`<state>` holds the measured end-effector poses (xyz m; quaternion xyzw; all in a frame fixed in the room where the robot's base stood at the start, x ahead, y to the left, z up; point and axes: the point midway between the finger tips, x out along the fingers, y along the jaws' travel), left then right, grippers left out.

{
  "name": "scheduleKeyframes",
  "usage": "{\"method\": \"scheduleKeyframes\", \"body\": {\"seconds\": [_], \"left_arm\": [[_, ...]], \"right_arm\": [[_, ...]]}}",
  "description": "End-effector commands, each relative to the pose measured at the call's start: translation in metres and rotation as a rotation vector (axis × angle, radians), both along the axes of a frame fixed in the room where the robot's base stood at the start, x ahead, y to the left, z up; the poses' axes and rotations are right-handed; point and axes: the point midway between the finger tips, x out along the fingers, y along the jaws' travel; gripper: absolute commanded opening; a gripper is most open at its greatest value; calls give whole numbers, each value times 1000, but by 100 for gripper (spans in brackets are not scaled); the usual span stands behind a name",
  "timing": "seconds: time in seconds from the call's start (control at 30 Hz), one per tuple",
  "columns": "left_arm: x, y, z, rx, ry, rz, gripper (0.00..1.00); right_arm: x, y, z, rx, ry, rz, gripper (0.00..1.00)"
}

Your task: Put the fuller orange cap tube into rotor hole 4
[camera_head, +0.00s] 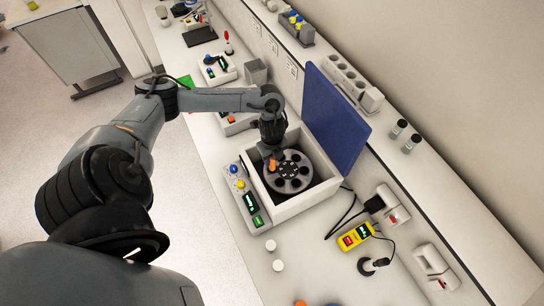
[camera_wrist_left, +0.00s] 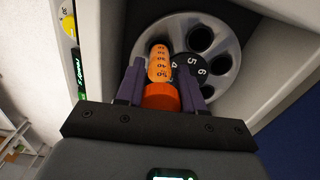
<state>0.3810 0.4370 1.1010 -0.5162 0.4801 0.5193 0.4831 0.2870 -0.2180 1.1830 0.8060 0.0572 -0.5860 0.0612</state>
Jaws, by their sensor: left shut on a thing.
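My left gripper (camera_head: 272,155) is over the open centrifuge and is shut on an orange cap tube (camera_head: 273,165). In the left wrist view the tube (camera_wrist_left: 159,62) sits between the two purple fingers (camera_wrist_left: 160,85), its orange cap (camera_wrist_left: 161,97) toward my wrist. Orange contents and graduation marks show on its side. Its far end points at the left part of the rotor (camera_wrist_left: 180,22), beside the hub's numbers (camera_wrist_left: 190,66); 5 and 6 are readable, and a partly covered figure beside the tube looks like 4. I cannot tell whether the tip is inside a hole. My right gripper is out of view.
The centrifuge's blue lid (camera_head: 336,118) stands open behind the rotor, and its white housing wall (camera_head: 298,204) surrounds the bowl. A control panel (camera_head: 246,196) is at its left.

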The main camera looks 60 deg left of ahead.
Motion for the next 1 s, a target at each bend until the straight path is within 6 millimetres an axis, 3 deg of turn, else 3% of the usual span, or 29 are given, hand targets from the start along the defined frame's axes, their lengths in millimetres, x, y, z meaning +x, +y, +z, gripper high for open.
{"method": "scheduleKeyframes", "body": {"seconds": [1.0], "left_arm": [[0, 0, -23, 0, 0, 1, 7]], "right_arm": [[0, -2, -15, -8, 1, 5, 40]]}}
